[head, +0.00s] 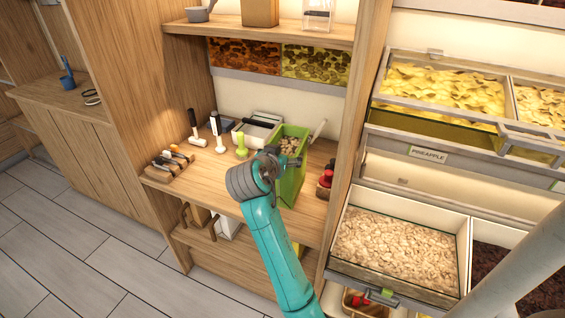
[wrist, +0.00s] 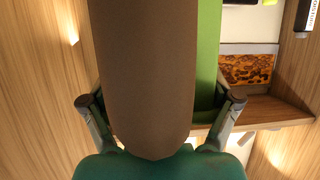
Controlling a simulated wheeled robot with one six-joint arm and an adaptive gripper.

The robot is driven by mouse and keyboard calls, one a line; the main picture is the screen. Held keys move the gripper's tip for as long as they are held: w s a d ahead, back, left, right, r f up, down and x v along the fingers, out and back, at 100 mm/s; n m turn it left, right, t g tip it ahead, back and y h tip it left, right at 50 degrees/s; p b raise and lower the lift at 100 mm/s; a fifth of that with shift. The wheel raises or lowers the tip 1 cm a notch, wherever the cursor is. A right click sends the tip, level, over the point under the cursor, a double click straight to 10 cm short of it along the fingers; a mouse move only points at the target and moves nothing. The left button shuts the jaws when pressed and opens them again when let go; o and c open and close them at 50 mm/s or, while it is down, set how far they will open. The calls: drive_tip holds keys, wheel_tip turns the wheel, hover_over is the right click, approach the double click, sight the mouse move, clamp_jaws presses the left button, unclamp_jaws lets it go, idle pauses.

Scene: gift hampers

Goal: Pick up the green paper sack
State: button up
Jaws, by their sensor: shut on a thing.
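The green paper sack (head: 291,186) is upright at the wooden counter, its open top showing pale, nut-like pieces. My gripper (head: 283,158) is at the sack's upper part and is shut on it. My arm hides part of the sack's front and base, so I cannot tell whether it touches the counter. In the wrist view, a finger of my gripper (wrist: 161,99) shows on each side, with the green sack (wrist: 207,60) between them. A large brown rounded shape covers the middle of that view.
The wooden counter (head: 215,182) holds several stamp-like tools (head: 194,128) and a grey-white device (head: 258,128) left of the sack. Red-topped items (head: 326,178) stand close on its right. A shelf (head: 258,33) is above, and a wooden upright (head: 352,120) bounds the right side.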

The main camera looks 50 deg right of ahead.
drive_tip(key=shift+r, duration=2.5)
